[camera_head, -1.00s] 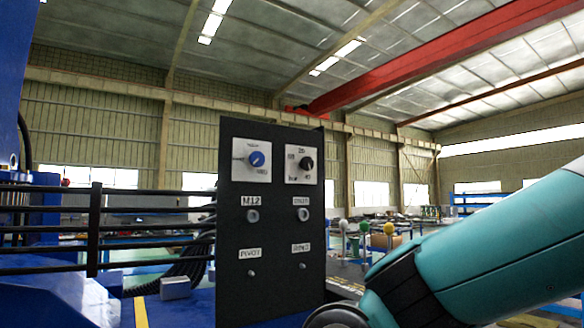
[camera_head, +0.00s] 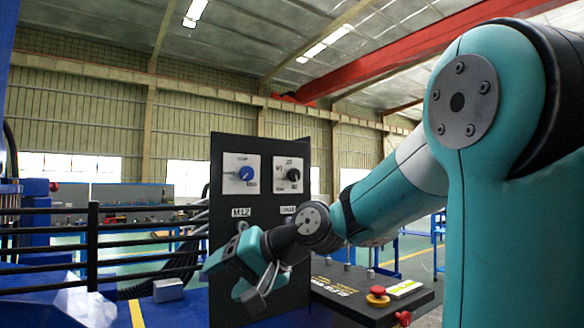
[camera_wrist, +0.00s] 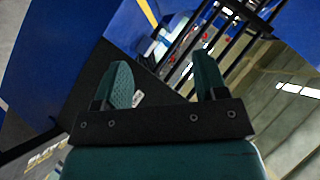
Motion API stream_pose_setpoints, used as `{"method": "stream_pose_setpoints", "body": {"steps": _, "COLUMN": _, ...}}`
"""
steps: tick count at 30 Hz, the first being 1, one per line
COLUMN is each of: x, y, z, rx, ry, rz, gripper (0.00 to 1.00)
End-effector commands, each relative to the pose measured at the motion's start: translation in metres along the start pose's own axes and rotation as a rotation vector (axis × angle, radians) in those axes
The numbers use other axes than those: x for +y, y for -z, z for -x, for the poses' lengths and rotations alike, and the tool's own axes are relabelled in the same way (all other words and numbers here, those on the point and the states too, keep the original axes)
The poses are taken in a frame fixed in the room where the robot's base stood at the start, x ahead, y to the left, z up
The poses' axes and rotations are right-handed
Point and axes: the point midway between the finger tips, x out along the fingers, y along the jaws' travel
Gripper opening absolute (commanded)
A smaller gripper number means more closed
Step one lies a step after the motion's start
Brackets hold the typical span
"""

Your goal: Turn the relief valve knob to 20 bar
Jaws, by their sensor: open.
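The black upright panel (camera_head: 222,160) carries two knobs on white plates in the head view. The right one, a black knob (camera_head: 293,175), has a scale marked 20 at the top; it is likely the relief valve knob, though its plate text is too small to read surely. The left one is a blue knob (camera_head: 246,173). My gripper (camera_head: 243,296) is open and empty, low in front of the panel and below and left of the black knob. My arm hides the panel's lower right. In the wrist view my two teal fingers (camera_wrist: 166,80) stand apart with nothing between them.
A console with a red mushroom button (camera_head: 377,294) stands right of the panel, under my arm. Black railings (camera_head: 92,240) run along the left. A small grey box (camera_head: 168,290) sits on the blue deck beside a yellow stripe. The space before both knobs is clear.

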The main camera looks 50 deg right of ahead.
Motion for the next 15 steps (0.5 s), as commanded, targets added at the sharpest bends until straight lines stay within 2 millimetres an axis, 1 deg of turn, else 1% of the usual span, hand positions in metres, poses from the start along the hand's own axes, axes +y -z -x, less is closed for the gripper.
{"method": "stream_pose_setpoints", "body": {"steps": 1, "x": 0.003, "y": 0.046, "z": 0.029, "rx": 0.125, "ry": 0.008, "rz": -0.089, "gripper": 0.66}}
{"method": "stream_pose_setpoints", "body": {"steps": 2, "x": 0.006, "y": 0.067, "z": 0.044, "rx": 0.192, "ry": 0.022, "rz": -0.135, "gripper": 0.66}}
{"method": "stream_pose_setpoints", "body": {"steps": 3, "x": 0.011, "y": 0.093, "z": 0.065, "rx": 0.279, "ry": 0.042, "rz": -0.192, "gripper": 0.66}}
{"method": "stream_pose_setpoints", "body": {"steps": 5, "x": 0.017, "y": 0.125, "z": 0.098, "rx": 0.398, "ry": 0.074, "rz": -0.266, "gripper": 0.66}}
{"method": "stream_pose_setpoints", "body": {"steps": 6, "x": 0.021, "y": 0.143, "z": 0.119, "rx": 0.469, "ry": 0.095, "rz": -0.308, "gripper": 0.66}}
{"method": "stream_pose_setpoints", "body": {"steps": 9, "x": 0.03, "y": 0.175, "z": 0.169, "rx": 0.615, "ry": 0.143, "rz": -0.383, "gripper": 0.66}}
{"method": "stream_pose_setpoints", "body": {"steps": 10, "x": 0.032, "y": 0.181, "z": 0.181, "rx": 0.649, "ry": 0.156, "rz": -0.399, "gripper": 0.66}}
{"method": "stream_pose_setpoints", "body": {"steps": 12, "x": 0.036, "y": 0.192, "z": 0.204, "rx": 0.71, "ry": 0.18, "rz": -0.427, "gripper": 0.66}}
{"method": "stream_pose_setpoints", "body": {"steps": 15, "x": 0.039, "y": 0.2, "z": 0.222, "rx": 0.759, "ry": 0.203, "rz": -0.448, "gripper": 0.66}}
